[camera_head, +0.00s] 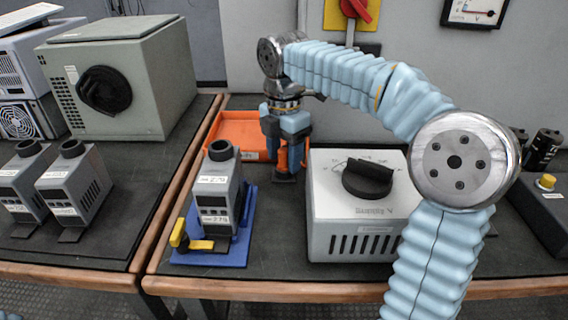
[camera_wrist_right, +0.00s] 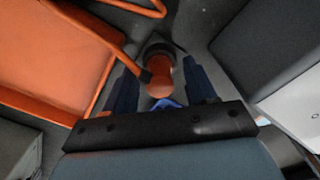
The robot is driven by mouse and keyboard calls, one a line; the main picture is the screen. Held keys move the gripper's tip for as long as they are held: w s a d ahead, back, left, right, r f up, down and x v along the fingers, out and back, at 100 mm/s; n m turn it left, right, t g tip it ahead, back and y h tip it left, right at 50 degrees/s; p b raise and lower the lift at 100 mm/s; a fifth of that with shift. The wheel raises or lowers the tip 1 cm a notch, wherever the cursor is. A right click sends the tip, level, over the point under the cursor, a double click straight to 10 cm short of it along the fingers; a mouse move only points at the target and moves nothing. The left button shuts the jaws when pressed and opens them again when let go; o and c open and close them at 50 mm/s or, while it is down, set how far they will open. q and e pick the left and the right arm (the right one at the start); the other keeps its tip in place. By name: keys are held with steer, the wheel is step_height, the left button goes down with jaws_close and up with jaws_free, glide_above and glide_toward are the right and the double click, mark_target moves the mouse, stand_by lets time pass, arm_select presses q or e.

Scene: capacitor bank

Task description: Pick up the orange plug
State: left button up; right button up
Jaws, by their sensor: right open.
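The orange plug (camera_head: 283,157) stands on the dark bench mat, beside the orange tray, partly hidden by my right gripper (camera_head: 285,135). In the right wrist view, the plug (camera_wrist_right: 159,77) shows as a rounded orange body with a dark round part at its far end. My right gripper (camera_wrist_right: 160,72) is open, pointing down, with one dark blue finger on each side of the plug. I cannot tell whether either finger touches it. My left gripper is not in view.
The orange tray (camera_head: 238,123) lies left of the plug. A white box with a black knob (camera_head: 367,180) stands close on the right. A grey device (camera_head: 219,186) on a blue base (camera_head: 231,252) stands front left. The mat between them is clear.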

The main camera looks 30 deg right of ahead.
steer(key=shift+c, duration=0.5)
jaws_close()
